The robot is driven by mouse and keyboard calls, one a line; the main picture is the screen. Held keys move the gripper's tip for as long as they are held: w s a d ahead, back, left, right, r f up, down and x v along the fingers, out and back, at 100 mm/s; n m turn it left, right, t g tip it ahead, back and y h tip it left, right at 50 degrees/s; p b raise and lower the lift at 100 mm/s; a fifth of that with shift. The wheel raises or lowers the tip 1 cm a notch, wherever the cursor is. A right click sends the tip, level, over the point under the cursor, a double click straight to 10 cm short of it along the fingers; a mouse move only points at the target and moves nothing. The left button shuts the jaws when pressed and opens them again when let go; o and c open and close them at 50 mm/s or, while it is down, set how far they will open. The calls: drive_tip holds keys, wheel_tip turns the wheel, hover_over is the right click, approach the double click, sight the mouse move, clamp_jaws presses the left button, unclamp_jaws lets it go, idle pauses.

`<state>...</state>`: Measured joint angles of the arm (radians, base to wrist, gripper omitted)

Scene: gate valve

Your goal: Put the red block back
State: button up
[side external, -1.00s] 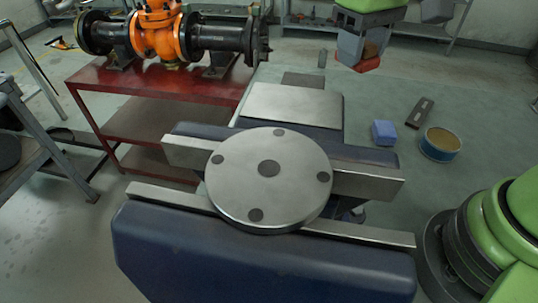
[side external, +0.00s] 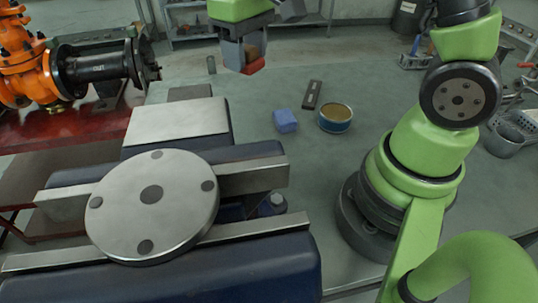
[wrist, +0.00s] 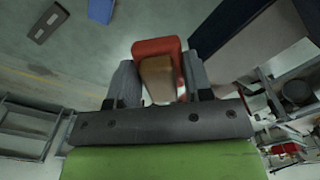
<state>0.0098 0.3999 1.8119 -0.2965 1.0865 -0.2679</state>
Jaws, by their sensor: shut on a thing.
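The red block (side external: 254,67) hangs below my gripper (side external: 244,60) at the top of the side external view, above the far part of the bench. In the wrist view, the red block (wrist: 157,46) sits between the two grey fingers of my gripper (wrist: 158,66), which are shut on it. Its far end is red, and a brown face shows nearer the wrist. The block appears clear of the bench top. No marked place for the block is clearly seen.
A blue block (side external: 285,121), a round tin (side external: 335,118) and a dark slotted bar (side external: 312,95) stand on the bench (side external: 350,180). A large vise (side external: 255,262) holds a round metal flange (side external: 180,190). An orange valve (side external: 30,70) is at left.

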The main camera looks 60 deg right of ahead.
drive_tip(key=s+d+f+m, duration=0.3)
drive_tip(key=s+f+m, duration=0.1)
drive_tip(key=f, duration=0.2)
drive_tip(key=m, duration=0.5)
hover_over(299, 157)
wheel_tip(299, 157, down, 10)
drive_tip(key=shift+f, duration=2.15)
drive_tip(key=shift+a+f, duration=0.1)
drive_tip(key=o, duration=1)
